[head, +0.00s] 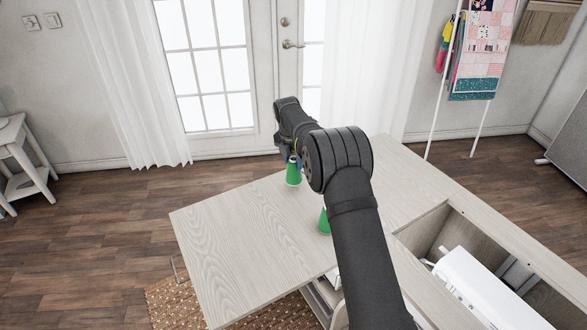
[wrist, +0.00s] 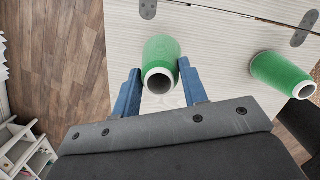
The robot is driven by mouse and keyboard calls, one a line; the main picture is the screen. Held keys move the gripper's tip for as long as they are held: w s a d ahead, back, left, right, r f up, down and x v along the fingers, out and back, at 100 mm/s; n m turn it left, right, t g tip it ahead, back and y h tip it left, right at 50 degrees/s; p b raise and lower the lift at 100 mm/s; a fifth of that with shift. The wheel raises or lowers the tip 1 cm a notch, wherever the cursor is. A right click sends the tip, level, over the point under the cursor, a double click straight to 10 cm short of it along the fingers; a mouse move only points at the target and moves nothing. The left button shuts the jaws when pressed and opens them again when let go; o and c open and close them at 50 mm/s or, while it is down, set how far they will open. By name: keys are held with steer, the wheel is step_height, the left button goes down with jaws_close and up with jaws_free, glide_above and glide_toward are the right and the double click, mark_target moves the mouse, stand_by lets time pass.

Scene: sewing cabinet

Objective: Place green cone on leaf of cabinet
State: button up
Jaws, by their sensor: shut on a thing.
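A green cone (wrist: 162,51) with a white core is between the two blue fingers of my gripper (wrist: 160,78), which is shut on it. In the head view this cone (head: 293,176) looks upright at the far edge of the pale wood leaf (head: 235,235). I cannot tell whether its base touches the leaf. A second green cone (head: 324,224) stands on the cabinet top, partly hidden behind my arm. It also shows at the right of the wrist view (wrist: 280,74), apart from my gripper.
The cabinet's open well (head: 425,238) at the right holds a white sewing machine (head: 480,285). Metal hinges (wrist: 148,9) join the cabinet panels. The left part of the leaf is clear. A woven rug (head: 175,300) and wood floor lie below.

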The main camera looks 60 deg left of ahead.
steer(key=shift+f, duration=1.75)
steer(key=shift+f, duration=0.15)
steer(key=o, duration=1.3)
steer(key=shift+c, duration=0.2)
steer(key=r, duration=0.4)
steer(key=s+r, duration=0.1)
steer(key=r, duration=0.7)
steer(key=shift+s+d+r, duration=0.1)
steer(key=shift+s+d, duration=0.2)
steer(key=shift+d, duration=0.05)
